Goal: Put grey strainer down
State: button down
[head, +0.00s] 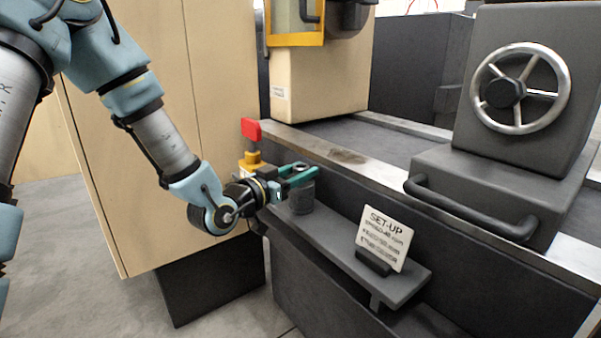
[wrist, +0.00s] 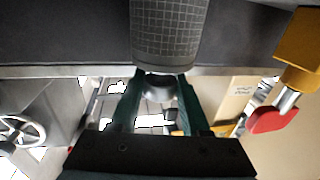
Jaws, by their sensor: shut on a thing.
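The grey strainer (head: 301,198) is a dark grey cylinder at the left end of the narrow shelf on the machine front. My gripper (head: 300,173) has its green fingers shut on the strainer's upper part. In the wrist view the strainer (wrist: 168,32) shows a fine mesh grid on its side, and my gripper (wrist: 158,86) has a finger on each side of its narrower end. The strainer looks upright. Its base is at or just above the shelf; I cannot tell whether it touches.
The dark shelf (head: 345,238) carries a white SET-UP sign (head: 384,237) to the right, with bare shelf between it and the strainer. A red and yellow switch (head: 251,132) stands close behind my gripper. A handle bar (head: 470,210) and a handwheel (head: 521,88) are at the right.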

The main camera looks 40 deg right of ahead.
jog(key=c, duration=0.8)
grip_release()
jog(key=shift+f, duration=0.15)
jog(key=shift+c, duration=0.2)
jog(key=o, duration=0.5)
jog(key=shift+c, duration=0.2)
jog(key=shift+r, duration=0.2)
jog(key=s+a+p, duration=0.1)
jog(key=a+p, duration=0.8)
jog(key=a, duration=0.2)
jog(key=shift+s+a, duration=0.35)
jog(key=shift+a, duration=0.05)
